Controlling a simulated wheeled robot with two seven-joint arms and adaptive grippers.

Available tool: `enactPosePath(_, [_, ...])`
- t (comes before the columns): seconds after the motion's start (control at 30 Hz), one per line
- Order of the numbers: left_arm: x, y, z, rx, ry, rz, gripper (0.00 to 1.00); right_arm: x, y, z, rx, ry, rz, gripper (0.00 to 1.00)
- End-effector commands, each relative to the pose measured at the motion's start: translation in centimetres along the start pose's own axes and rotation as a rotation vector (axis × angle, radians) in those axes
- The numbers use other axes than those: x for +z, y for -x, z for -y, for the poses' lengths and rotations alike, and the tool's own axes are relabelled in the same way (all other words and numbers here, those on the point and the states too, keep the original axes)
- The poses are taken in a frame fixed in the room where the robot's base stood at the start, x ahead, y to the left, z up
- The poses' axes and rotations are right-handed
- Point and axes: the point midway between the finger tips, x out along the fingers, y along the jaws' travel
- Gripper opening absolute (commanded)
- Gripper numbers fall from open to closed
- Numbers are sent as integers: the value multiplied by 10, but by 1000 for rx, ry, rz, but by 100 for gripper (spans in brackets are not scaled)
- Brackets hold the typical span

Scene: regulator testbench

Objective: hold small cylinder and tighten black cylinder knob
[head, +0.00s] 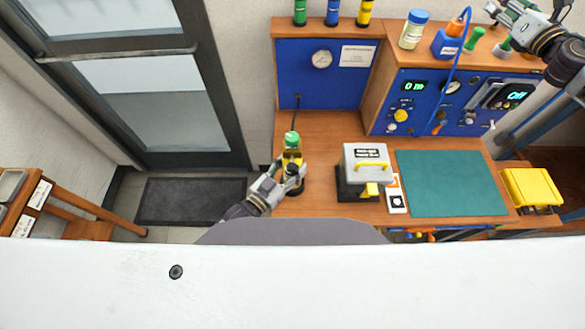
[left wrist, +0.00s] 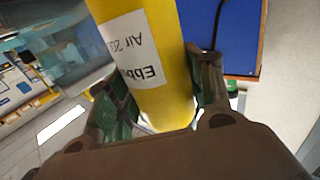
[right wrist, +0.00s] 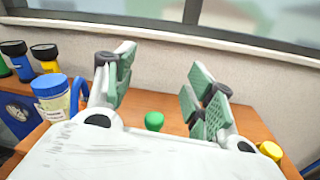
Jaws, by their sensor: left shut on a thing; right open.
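A small yellow cylinder (head: 291,158) with a green top (head: 292,140) stands at the left end of the wooden bench. My left gripper (head: 288,172) is shut on it. In the left wrist view the yellow cylinder (left wrist: 162,85) has a white printed label and sits between the green-padded fingers. A dark round part (head: 293,170) shows at the gripper; I cannot tell whether it is the black cylinder knob. My right gripper (head: 508,14) is open and empty above the shelf at the upper right. In the right wrist view, its fingers (right wrist: 160,88) are spread wide.
A grey-and-black box with a yellow handle (head: 366,165) stands right of the cylinder, beside a green mat (head: 450,184). A blue panel (head: 440,103) with gauges stands behind. The mat is clear.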

Motion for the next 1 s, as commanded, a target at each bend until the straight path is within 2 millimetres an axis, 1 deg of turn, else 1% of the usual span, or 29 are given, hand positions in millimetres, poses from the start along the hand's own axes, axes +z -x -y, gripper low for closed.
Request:
enactPosePath(0.03, [0,0,0,0,0,1,0,1,0,-24,45,20,-6,55])
enactPosePath(0.07, [0,0,0,0,0,1,0,2,0,-37,71,32,-10,55])
enactPosePath(0.1, [0,0,0,0,0,1,0,1,1,-54,106,47,-16,55])
enactPosePath(0.27, [0,0,0,0,0,1,0,-8,10,-122,246,98,-47,55])
enactPosePath(0.3, [0,0,0,0,0,1,0,-13,13,-139,283,107,-59,55])
enactPosePath(0.37, [0,0,0,0,0,1,0,-23,20,-163,338,112,-80,55])
enactPosePath(0.4, [0,0,0,0,0,1,0,-33,26,-178,375,109,-100,55])
enactPosePath(0.47, [0,0,0,0,0,1,0,-53,37,-202,434,92,-138,55])
enactPosePath(0.5, [0,0,0,0,0,1,0,-68,45,-214,468,69,-167,55])
enactPosePath(0.6, [0,0,0,0,0,1,0,-102,60,-231,522,5,-232,55])
enactPosePath(0.7, [0,0,0,0,0,1,0,-132,74,-243,557,-69,-291,55])
enactPosePath(1.0, [0,0,0,0,0,1,0,-211,119,-270,627,-311,-455,55])
